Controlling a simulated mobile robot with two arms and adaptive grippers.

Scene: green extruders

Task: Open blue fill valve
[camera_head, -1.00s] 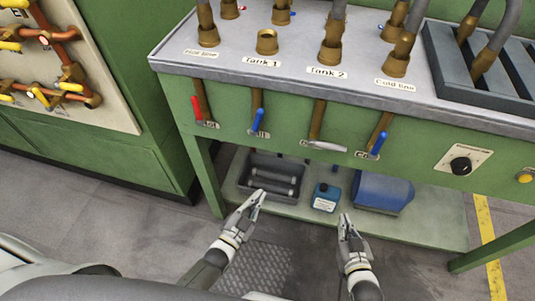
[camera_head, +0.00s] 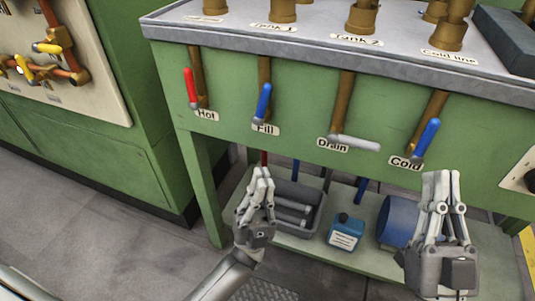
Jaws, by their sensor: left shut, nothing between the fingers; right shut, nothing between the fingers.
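The blue fill valve handle (camera_head: 263,103) hangs on the green front panel above the "Fill" label (camera_head: 265,129). It points up along the brass pipe, slightly tilted. My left gripper (camera_head: 262,178) is shut and empty, below the fill handle and apart from it, in front of the lower shelf. My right gripper (camera_head: 441,180) is shut and empty, below the "Cold" label at the right. Nothing hides the fill handle.
Other handles are close by: the red hot handle (camera_head: 190,88) to the left, the white drain handle (camera_head: 356,143) lying sideways, and the blue cold handle (camera_head: 427,138). A grey bin (camera_head: 318,213), blue bottle (camera_head: 345,232) and blue container (camera_head: 396,221) stand on the shelf.

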